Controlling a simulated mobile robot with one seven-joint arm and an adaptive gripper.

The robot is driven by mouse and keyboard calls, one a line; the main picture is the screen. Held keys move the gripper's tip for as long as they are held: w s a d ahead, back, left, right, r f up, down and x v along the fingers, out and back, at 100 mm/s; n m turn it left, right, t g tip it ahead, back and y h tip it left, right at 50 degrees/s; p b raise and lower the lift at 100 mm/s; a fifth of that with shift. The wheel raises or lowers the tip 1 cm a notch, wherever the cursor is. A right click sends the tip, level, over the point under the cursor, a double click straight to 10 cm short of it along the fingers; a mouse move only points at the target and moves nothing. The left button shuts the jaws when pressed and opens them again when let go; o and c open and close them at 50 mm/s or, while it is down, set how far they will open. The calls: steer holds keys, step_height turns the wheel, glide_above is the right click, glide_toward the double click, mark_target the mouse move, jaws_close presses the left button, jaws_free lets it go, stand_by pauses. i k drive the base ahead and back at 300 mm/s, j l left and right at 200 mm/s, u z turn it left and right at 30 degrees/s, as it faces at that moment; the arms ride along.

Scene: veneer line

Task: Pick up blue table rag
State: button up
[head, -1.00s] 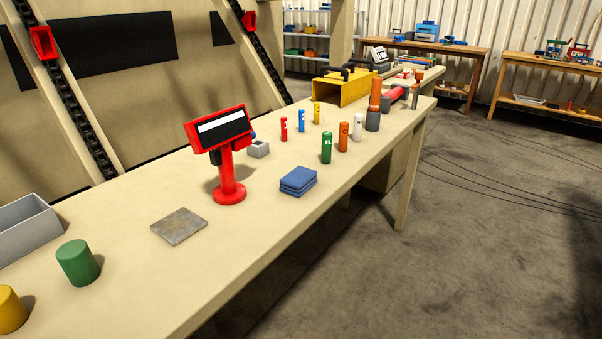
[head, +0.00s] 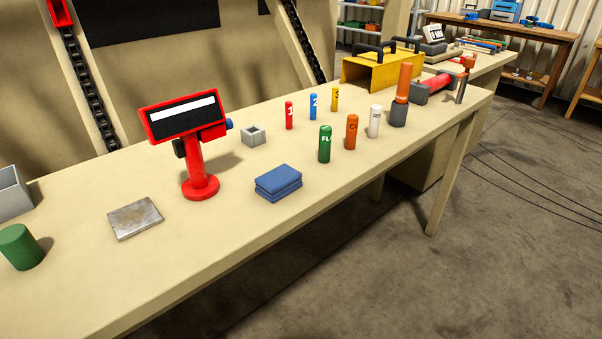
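The blue table rag (head: 279,184) lies folded in a small flat stack on the beige table (head: 262,230), close to its front edge. It is to the right of the red display stand and left of a green cylinder. It is fully visible and nothing covers it. My gripper is not in the head view.
A small grey block (head: 253,136) sits behind. Bare floor (head: 400,275) lies in front.

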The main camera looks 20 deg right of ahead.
mark_target(273, 186)
steer(key=l, duration=1.05)
steer(key=i+l, duration=0.1)
steer(key=l, duration=0.95)
